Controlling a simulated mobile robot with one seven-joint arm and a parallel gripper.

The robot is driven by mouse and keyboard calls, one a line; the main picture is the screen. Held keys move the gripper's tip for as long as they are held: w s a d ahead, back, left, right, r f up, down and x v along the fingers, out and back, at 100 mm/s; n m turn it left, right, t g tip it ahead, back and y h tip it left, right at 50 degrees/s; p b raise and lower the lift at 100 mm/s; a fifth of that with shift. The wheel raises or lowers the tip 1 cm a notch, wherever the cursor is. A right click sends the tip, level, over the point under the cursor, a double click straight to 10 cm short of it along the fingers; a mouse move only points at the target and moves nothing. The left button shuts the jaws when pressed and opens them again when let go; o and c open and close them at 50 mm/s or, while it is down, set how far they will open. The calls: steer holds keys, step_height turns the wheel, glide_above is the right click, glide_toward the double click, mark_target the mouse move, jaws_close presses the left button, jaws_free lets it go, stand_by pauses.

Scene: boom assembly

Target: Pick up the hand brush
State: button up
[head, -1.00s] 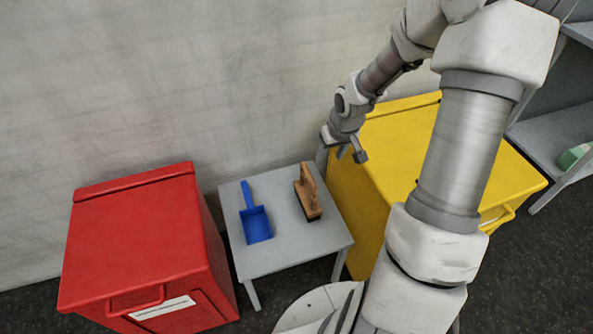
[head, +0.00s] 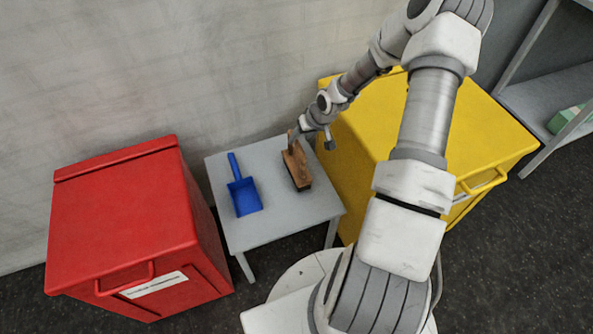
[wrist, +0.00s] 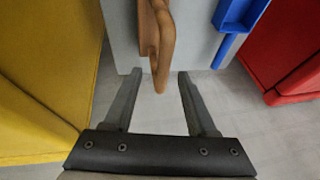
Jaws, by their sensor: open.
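The hand brush (head: 297,168) has a brown wooden body and handle and lies on the small grey table (head: 262,229), to the right of the blue dustpan. In the wrist view the brush handle (wrist: 161,45) points toward my gripper (wrist: 156,77), its near end between the two fingertips or just beyond them. The jaws are open, with a gap on both sides of the handle. In the head view my gripper (head: 302,138) is at the far end of the brush, partly hidden by my wrist. I cannot tell whether a finger touches it.
A blue dustpan (head: 245,196) lies on the table left of the brush. A red bin (head: 125,225) stands to the left and a yellow bin (head: 375,125) close on the right. A wall is behind. A grey shelf (head: 545,90) stands far right.

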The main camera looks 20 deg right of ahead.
steer(key=shift+b+x, duration=1.3)
steer(key=shift+x, duration=2.3)
steer(key=shift+s+a, duration=0.15)
steer(key=shift+a, duration=0.05)
steer(key=shift+c, duration=0.3)
jaws_close()
steer(key=shift+r, duration=0.15)
